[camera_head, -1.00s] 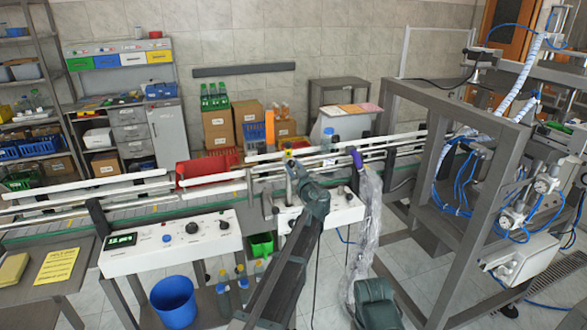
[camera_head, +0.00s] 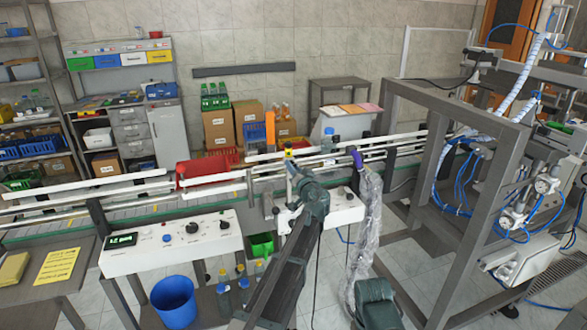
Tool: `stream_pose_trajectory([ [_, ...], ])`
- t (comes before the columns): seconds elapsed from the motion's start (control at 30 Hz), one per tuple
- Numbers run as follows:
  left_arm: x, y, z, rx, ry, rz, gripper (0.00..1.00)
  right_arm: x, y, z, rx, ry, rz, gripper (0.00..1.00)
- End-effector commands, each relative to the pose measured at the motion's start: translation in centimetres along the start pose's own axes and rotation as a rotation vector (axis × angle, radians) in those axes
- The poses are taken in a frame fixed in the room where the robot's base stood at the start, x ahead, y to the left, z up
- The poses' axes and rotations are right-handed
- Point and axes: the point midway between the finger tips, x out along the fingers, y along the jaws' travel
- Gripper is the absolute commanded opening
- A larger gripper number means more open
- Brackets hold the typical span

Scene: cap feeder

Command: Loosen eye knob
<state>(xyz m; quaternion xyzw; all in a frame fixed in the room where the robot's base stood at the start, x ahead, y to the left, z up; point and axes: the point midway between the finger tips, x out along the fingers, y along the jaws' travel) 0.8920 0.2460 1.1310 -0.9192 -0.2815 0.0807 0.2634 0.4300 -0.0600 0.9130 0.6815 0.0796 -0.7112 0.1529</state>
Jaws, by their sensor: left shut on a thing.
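My left gripper (camera_head: 289,162) reaches over the front rail of the conveyor, at the middle of the picture. It is shut on a small part at the rail, which I take to be the eye knob; the fingers and wrist hide the knob itself. A small yellow piece (camera_head: 289,152) shows just beyond the fingertips. My right gripper is not in view.
The conveyor's white guide rail (camera_head: 85,188) runs across the picture. Below it are a control box (camera_head: 172,242) with knobs and a second white box (camera_head: 345,207). An orange upright piece (camera_head: 270,129) stands behind the gripper. A grey machine frame (camera_head: 440,200) blocks the right side.

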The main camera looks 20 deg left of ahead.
Motion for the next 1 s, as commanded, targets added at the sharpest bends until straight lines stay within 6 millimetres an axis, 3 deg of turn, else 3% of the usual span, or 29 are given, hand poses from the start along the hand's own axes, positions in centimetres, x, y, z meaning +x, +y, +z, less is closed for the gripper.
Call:
stream_pose_trajectory([
  [1.0, -0.02, -0.10, -0.07, 0.886, 0.001, 0.001, 0.00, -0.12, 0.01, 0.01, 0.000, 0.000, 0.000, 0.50],
])
